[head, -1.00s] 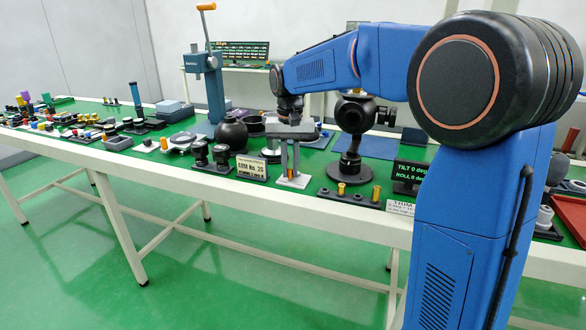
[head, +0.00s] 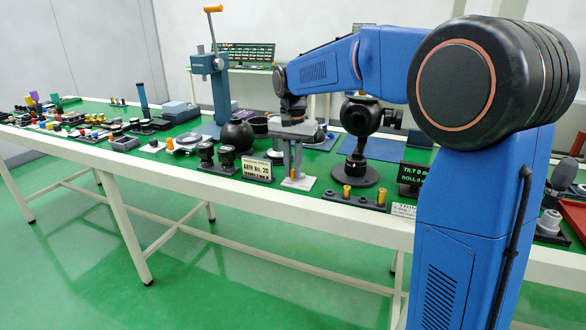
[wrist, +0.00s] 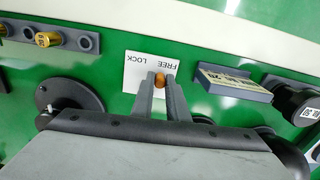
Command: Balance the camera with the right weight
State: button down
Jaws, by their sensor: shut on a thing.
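My gripper (head: 297,175) points down over a white card (head: 300,184). In the wrist view its fingers (wrist: 160,80) are shut on a small orange knob (wrist: 160,82), beside the card's words FREE and LOCK. The black gimbal with its ball-shaped camera (head: 360,116) stands right of my gripper on a round base (head: 354,176). A dark weight rack (head: 362,200) in front holds two brass weights (head: 381,196); one (wrist: 47,39) shows in the wrist view beside an empty socket. A black display (head: 413,175) shows TILT and ROLL in green, partly hidden by my arm.
A sign reading ARM No. 20 (head: 257,168) and black knobbed parts (head: 206,155) stand just left of my gripper. A dark sphere (head: 237,134) and a blue lever press (head: 217,85) are behind them. Many small parts crowd the table's left end.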

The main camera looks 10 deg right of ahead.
jog(key=c, duration=1.7)
grip_release()
jog(key=shift+r, duration=0.1)
notch_tip(320, 180, up, 17)
jog(key=shift+r, duration=0.15)
jog(key=s+d+f+n+t, duration=0.1)
jog(key=s+d+f+n, duration=0.1)
jog(key=s+f, duration=0.6)
jog(key=s+d+f+n+t, duration=0.2)
jog(key=s+f, duration=0.6)
jog(key=s, duration=0.8)
jog(key=s+d+f+n+t, duration=0.1)
jog(key=s+d+f+n, duration=0.1)
jog(key=s+d+f, duration=0.3)
jog(key=shift+s+d+f+n+t, duration=0.15)
jog(key=shift+s+f, duration=0.45)
jog(key=shift+s, duration=0.55)
jog(key=shift+s+d+f+n+t, duration=0.1)
jog(key=shift+s+f, duration=0.5)
jog(key=shift+s, duration=0.5)
jog(key=shift+s+d+f+n+t, duration=0.15)
jog(key=shift+s+f, duration=0.45)
jog(key=shift+s, duration=0.55)
